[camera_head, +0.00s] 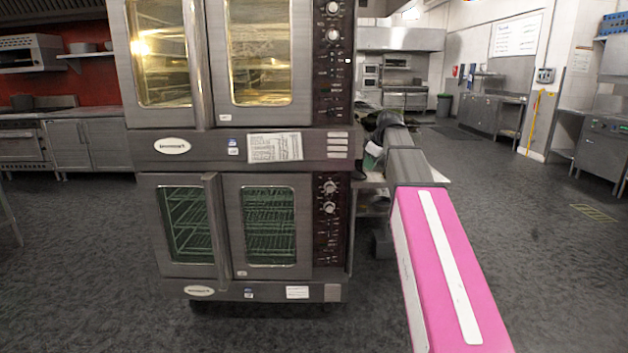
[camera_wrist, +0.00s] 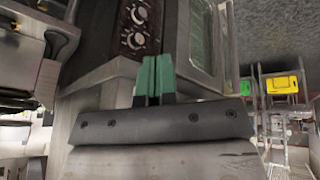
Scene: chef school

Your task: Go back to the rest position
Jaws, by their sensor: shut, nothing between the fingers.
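My gripper (camera_wrist: 153,80) shows in the wrist view with its two green fingers together and nothing between them. A dark grey bar with screws lies across the base of the fingers. Beyond the fingertips stands the steel double oven (camera_head: 245,150), whose control panel with knobs (camera_wrist: 135,27) shows turned in the wrist view. I cannot tell how far the fingertips are from the oven. In the head view my pink and grey arm reaches forward along the oven's right side. The fingers cannot be made out there.
A steel counter (camera_head: 490,112) stands at the back right, and a steel work unit (camera_head: 603,150) is at the right edge. Steel cabinets (camera_head: 88,145) line the red wall at left. Open dark floor (camera_head: 545,265) lies right of my arm. Yellow and green containers show in the wrist view (camera_wrist: 282,85).

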